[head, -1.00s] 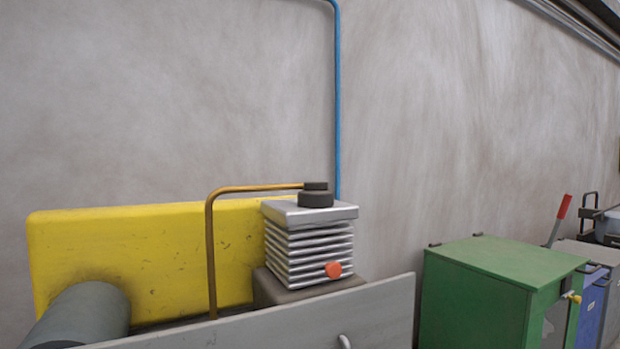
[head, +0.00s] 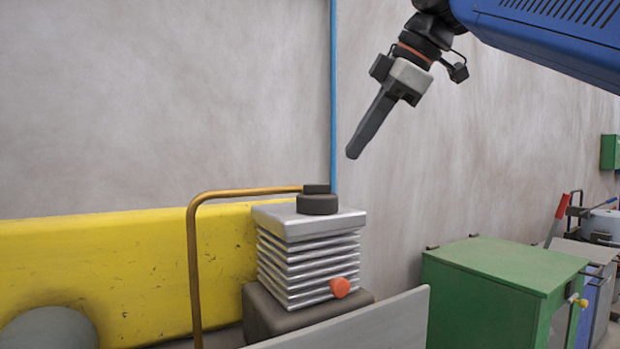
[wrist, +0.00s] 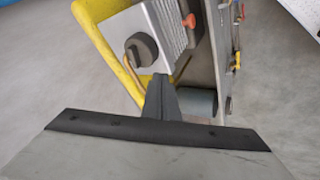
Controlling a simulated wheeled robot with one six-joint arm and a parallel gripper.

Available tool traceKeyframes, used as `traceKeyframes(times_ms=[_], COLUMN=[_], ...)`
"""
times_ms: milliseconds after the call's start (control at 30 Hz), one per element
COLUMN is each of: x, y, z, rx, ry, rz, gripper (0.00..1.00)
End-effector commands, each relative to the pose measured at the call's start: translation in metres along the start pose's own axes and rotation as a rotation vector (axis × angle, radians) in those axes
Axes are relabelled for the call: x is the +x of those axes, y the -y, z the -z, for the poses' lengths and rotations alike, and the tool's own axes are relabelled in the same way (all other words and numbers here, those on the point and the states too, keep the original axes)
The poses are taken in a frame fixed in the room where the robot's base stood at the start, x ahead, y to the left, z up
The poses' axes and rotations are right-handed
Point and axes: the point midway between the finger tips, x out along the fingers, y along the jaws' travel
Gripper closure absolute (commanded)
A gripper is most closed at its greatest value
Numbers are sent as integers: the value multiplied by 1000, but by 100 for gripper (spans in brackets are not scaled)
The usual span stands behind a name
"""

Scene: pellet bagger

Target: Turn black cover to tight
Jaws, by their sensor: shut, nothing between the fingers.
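The black cover (head: 317,203) is a round dark cap with a smaller raised part on top. It sits on the silver finned block (head: 306,262). In the wrist view the black cover (wrist: 141,50) shows from above, with a bar-like grip across it. My gripper (head: 354,152) is shut and empty. It hangs above and to the right of the cover in the head view, pointing down to the left, clear of it. In the wrist view its fingers (wrist: 161,82) end just below the cover. I cannot tell from the cover's look how tight it is.
A brass pipe (head: 196,260) runs up and across to the cover's left side. A blue pipe (head: 333,90) stands behind it on the wall. An orange knob (head: 340,287) is on the block's front. A grey panel (head: 370,322) stands in front, a green cabinet (head: 495,285) to the right.

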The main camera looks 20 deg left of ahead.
Motion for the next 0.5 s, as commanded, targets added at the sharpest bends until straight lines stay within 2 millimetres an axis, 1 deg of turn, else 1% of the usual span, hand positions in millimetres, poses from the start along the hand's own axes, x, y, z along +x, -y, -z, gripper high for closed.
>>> traceKeyframes(times_ms=[33,100,167,267,367,500], x=[0,0,0,7,20,44], y=[-2,-3,-3,-3,-2,-2], z=[9,15,18,18,18,18], rx=[-28,-53,-62,-64,-63,-62], ry=[-9,-17,-20,-20,-19,-19], rz=[4,7,9,11,11,11], gripper=[100,100,100,100,100,100])
